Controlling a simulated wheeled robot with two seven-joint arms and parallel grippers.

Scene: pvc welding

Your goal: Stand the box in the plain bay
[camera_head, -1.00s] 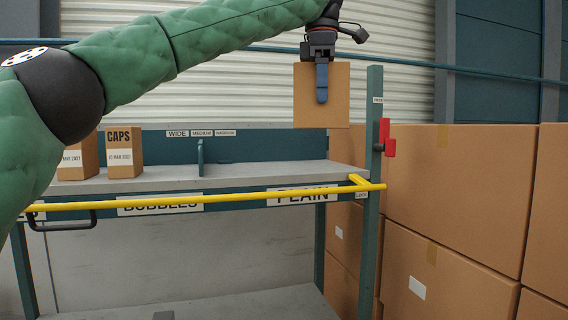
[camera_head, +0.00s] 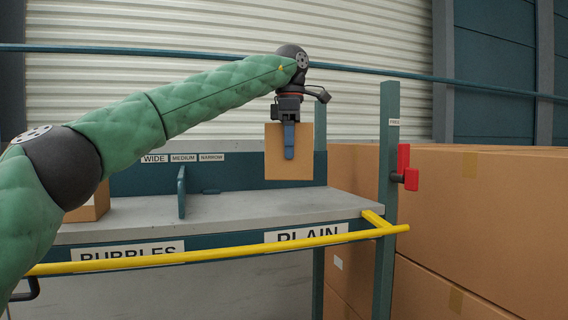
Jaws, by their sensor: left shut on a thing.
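A plain brown box (camera_head: 272,160) hangs upright in my left gripper (camera_head: 289,145), which is shut on its top edge with a blue finger down the near face. The box is in the air above the right part of the grey shelf (camera_head: 240,206), over the bay labelled PLAIN (camera_head: 305,235). A gap seems to show between the box bottom and the shelf top. A low teal divider (camera_head: 181,192) stands on the shelf to the left, between the BUBBLES (camera_head: 130,252) and PLAIN sides. My right gripper is not in view.
A yellow bar (camera_head: 215,256) runs along the shelf front. A teal post (camera_head: 388,180) with a red handle (camera_head: 405,168) stands at the right. Another box (camera_head: 93,206) is partly behind my arm. Large cartons (camera_head: 470,210) fill the right. The PLAIN bay surface is clear.

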